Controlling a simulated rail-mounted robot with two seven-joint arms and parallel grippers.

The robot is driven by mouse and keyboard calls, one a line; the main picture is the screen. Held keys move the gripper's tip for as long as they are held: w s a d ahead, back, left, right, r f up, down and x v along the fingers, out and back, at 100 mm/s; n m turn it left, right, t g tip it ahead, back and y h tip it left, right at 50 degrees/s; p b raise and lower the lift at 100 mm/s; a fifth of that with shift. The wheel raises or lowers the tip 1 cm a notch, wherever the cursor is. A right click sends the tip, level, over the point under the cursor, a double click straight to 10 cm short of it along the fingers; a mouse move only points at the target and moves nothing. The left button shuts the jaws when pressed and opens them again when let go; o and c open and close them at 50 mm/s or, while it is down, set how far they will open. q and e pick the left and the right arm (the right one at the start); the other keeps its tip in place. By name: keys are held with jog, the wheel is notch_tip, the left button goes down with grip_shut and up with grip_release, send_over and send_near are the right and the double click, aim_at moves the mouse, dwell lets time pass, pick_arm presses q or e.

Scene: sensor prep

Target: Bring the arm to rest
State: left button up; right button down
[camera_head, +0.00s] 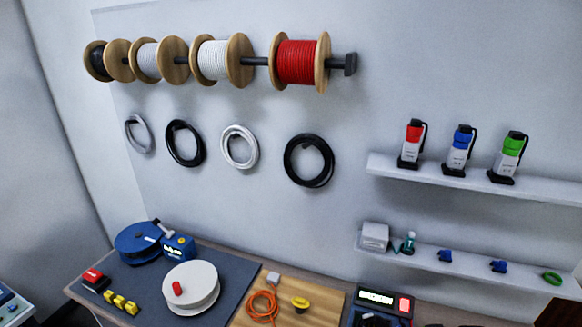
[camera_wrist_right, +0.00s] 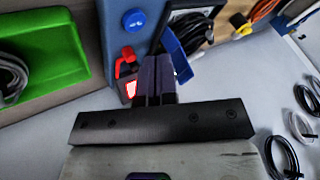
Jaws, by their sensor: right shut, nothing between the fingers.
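My right gripper (camera_wrist_right: 156,68) shows in the right wrist view, with its two dark fingers together and nothing between them. A red and white item (camera_wrist_right: 127,76) shows just left of the fingers and a blue flat piece (camera_wrist_right: 176,52) just right of them. I cannot tell whether the fingers touch either one. Neither gripper shows in the head view. My left gripper is in no view.
A workbench holds a white round drum (camera_head: 191,288), a blue reel (camera_head: 139,244) and an orange cable (camera_head: 262,305). Wall shelves (camera_head: 470,180) carry several small devices. Spools (camera_head: 297,62) and cable coils (camera_head: 308,160) hang on the wall. A green bin (camera_wrist_right: 45,60) is near the right wrist.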

jog(key=s+a+r+n+t+h, duration=0.3)
jog(key=s+a+r+n+h, duration=0.25)
jog(key=a+r, duration=0.55)
jog(key=s+a+f+m+g, duration=0.1)
jog(key=s+a+f+g, duration=0.15)
jog(key=s, duration=0.75)
jog(key=s+a+f+m+g, duration=0.1)
jog(key=s+f, duration=0.3)
jog(key=s, duration=0.5)
jog(key=s+a+f+m+g, duration=0.15)
jog(key=s+f, duration=0.25)
jog(key=s, duration=0.6)
jog(key=w+p+v, duration=0.2)
jog(key=p+v, duration=0.7)
jog(key=p, duration=0.1)
jog(key=w+r+p+v, duration=0.1)
jog(key=w+p+v, duration=0.1)
jog(key=p+v, duration=0.8)
jog(key=shift+w+r, duration=0.25)
jog(key=shift+r, duration=0.25)
